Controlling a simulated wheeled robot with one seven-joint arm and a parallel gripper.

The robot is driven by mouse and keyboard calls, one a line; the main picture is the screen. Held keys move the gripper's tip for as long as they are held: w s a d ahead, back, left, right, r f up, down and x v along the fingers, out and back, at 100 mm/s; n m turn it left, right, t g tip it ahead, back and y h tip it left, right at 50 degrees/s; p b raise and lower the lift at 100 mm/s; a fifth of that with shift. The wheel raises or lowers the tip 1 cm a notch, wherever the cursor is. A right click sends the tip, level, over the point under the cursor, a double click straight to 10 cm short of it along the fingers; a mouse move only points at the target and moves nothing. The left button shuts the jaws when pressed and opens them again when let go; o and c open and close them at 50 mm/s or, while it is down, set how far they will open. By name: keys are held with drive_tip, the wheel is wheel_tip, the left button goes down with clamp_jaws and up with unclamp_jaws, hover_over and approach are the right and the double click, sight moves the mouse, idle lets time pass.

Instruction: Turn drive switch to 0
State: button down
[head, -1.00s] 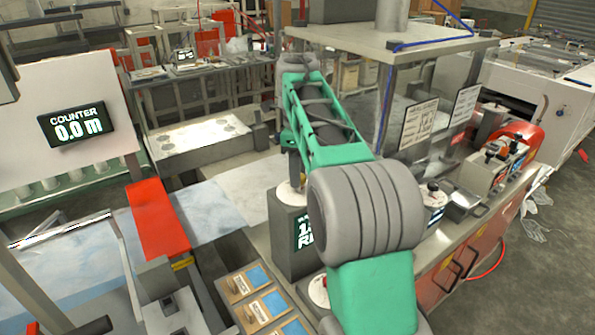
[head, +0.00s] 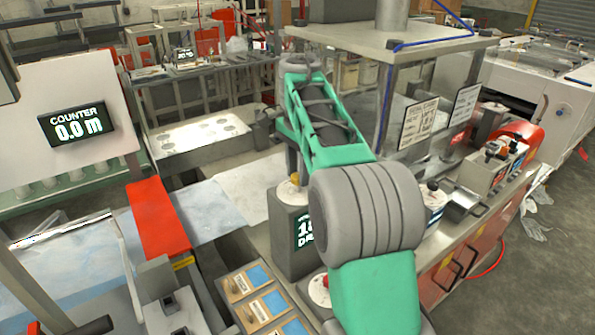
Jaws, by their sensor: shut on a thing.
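My green and grey arm reaches in from the bottom right and bends down behind itself at the middle. My gripper (head: 293,172) is mostly hidden behind the arm; only a narrow grey part shows, just above a cream round dial (head: 285,194). It appears shut on the knob at the dial. The dial sits on top of a dark grey box (head: 285,247). A lit display (head: 304,232) on the box is partly covered by my arm, so its text is cut off. The pointer position of the dial cannot be read.
A second dial with red (head: 319,289) is partly behind my arm. Label plates (head: 254,296) lie at the front. A red bar (head: 159,217) and counter display (head: 77,126) stand left. A metal canopy (head: 385,45) on posts rises behind the arm.

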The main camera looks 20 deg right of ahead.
drive_tip(key=shift+n, duration=2.2)
drive_tip(key=c, duration=1)
unclamp_jaws()
wheel_tip(320, 180, up, 6)
drive_tip(key=p, duration=0.4)
drive_tip(key=shift+r+b, duration=0.4)
drive_tip(key=shift+r, duration=0.5)
